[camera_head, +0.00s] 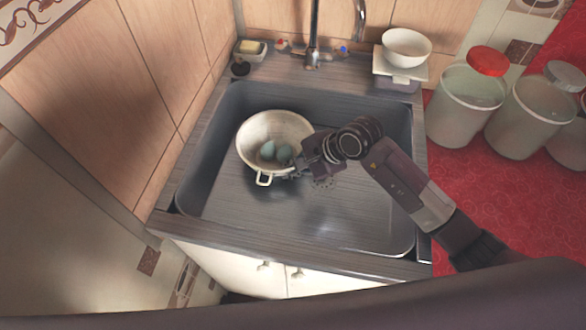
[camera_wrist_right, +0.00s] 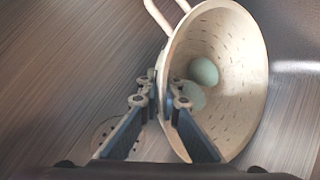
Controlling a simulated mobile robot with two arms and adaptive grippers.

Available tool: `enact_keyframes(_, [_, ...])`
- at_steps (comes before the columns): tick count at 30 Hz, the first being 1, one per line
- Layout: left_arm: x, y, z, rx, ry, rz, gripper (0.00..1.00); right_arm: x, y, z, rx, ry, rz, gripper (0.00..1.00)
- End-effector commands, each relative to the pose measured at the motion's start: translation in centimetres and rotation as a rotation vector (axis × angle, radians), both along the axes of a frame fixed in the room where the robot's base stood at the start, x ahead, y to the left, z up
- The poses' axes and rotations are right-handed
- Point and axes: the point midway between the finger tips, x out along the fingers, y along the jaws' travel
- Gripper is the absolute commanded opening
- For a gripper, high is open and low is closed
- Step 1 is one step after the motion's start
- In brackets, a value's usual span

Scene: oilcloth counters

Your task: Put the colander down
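A cream colander (camera_head: 258,128) with a looped handle is over the left-middle of the grey sink basin (camera_head: 345,225). It holds pale blue-green egg-like things (camera_head: 268,150), which also show in the right wrist view (camera_wrist_right: 203,72). My right gripper (camera_head: 303,162) is at the colander's right side. In the right wrist view, its two fingers (camera_wrist_right: 163,98) pinch the wall of the colander (camera_wrist_right: 235,60) at the rim. The colander looks tilted in that view. A shadow lies below it; I cannot tell whether its base touches the basin floor. My left gripper is not in view.
The faucet (camera_head: 314,50) stands behind the basin. A white bowl (camera_head: 406,45) on a scale (camera_head: 400,70) stands back right, with glass jars (camera_head: 462,110) beyond. The basin's front is clear.

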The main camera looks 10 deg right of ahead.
Motion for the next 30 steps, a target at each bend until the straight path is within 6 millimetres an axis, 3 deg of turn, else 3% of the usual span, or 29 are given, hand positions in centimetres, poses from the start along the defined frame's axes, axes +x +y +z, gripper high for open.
enact_keyframes(9, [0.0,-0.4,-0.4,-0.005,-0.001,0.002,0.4,0.0,-0.1,-0.4,-0.002,0.0,0.001,0.0])
enact_keyframes(12, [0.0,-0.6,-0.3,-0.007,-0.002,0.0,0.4,-0.1,-0.1,-0.3,-0.003,0.003,0.0,0.14])
enact_keyframes(15, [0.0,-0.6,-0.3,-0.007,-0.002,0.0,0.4,-0.1,-0.1,-0.3,-0.002,0.004,0.0,0.22])
enact_keyframes(25, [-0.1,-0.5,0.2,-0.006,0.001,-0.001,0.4,0.0,-0.1,0.1,-0.002,0.003,0.0,0.22])
enact_keyframes(30, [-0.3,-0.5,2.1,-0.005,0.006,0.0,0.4,-0.6,-1.4,2.5,-0.006,0.001,0.0,0.22])
